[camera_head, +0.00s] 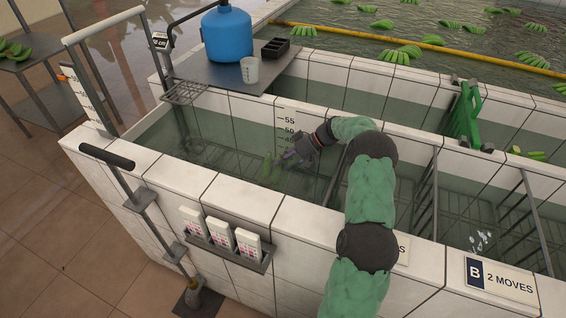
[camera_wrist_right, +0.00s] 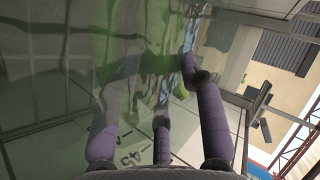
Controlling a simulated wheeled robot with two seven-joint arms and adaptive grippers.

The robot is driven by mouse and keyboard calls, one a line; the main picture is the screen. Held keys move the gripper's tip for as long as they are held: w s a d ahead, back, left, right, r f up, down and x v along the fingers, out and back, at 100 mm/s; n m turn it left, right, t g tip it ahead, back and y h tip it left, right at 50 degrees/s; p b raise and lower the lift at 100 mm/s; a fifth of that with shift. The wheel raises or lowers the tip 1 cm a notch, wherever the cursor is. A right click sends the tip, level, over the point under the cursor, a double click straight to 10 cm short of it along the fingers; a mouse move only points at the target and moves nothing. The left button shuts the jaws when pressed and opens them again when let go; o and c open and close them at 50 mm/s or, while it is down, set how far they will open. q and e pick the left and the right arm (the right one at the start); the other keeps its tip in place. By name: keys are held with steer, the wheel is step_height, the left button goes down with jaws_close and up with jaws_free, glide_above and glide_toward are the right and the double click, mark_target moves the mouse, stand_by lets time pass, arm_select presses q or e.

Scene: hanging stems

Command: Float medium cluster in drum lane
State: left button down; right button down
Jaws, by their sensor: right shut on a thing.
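My right gripper (camera_head: 286,156) reaches down into the left water lane (camera_head: 222,150) of the tiled tank, near the depth scale on its back wall. Its purple fingers are shut on a green banana cluster (camera_head: 270,168) that is at or under the water surface. In the right wrist view the purple fingers (camera_wrist_right: 165,90) spread around blurred green shapes (camera_wrist_right: 181,88), partly hidden by water and reflections. The blue drum (camera_head: 228,36) stands on a metal shelf over the far left end of this lane. My left gripper is not in view.
A white cup (camera_head: 249,70) and a black tray (camera_head: 275,48) share the drum's shelf. Metal bar dividers (camera_head: 427,200) and a green rack (camera_head: 466,112) are to the right. A card holder (camera_head: 228,245) hangs on the front wall. Banana clusters (camera_head: 401,55) float in the pool behind.

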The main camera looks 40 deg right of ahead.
steer(key=shift+f, duration=0.1)
steer(key=c, duration=0.7)
jaws_free()
steer(key=shift+f, duration=0.1)
steer(key=shift+r+p, duration=5.8)
steer(key=shift+r, duration=8.05)
steer(key=shift+r, duration=0.1)
